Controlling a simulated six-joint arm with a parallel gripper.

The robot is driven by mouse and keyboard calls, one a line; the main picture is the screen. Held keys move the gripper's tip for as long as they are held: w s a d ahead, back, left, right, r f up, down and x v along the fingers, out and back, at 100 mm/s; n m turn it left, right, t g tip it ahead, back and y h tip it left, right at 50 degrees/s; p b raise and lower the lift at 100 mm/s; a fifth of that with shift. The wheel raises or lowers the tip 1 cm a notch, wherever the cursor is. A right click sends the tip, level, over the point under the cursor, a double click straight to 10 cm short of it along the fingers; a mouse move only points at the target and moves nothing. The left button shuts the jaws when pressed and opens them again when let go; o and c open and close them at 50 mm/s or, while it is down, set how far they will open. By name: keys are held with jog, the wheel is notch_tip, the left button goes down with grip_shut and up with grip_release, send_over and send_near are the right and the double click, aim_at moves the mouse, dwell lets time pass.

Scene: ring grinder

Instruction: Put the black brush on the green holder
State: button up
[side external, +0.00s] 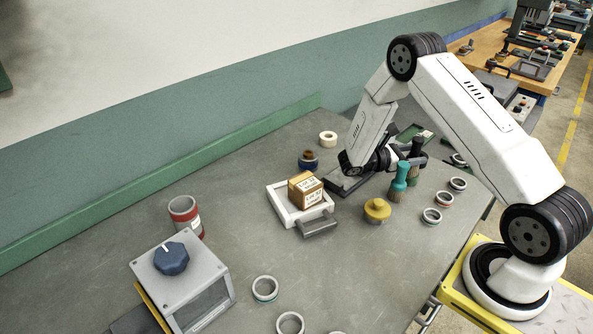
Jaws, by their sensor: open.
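The black brush (416,147) appears to stand upright on the grey bench at the right of centre, with its dark handle up. It is partly hidden behind a teal-handled brush and my gripper. My gripper (416,160) is open and points to the right, with its fingers at the black brush. I cannot tell whether the fingers touch it or are on both sides of it. A green piece (410,133), possibly the green holder, lies behind my gripper and is partly covered by my arm.
The teal-handled brush (399,182) stands just in front of my gripper. A yellow knob-like piece (377,209), a white tray (284,211) with a cardboard box (305,190), and several rings lie nearby. A grey box with a blue knob (171,258) stands front left.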

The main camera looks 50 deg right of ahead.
aim_at(410, 154)
jog(key=shift+v, duration=2.45)
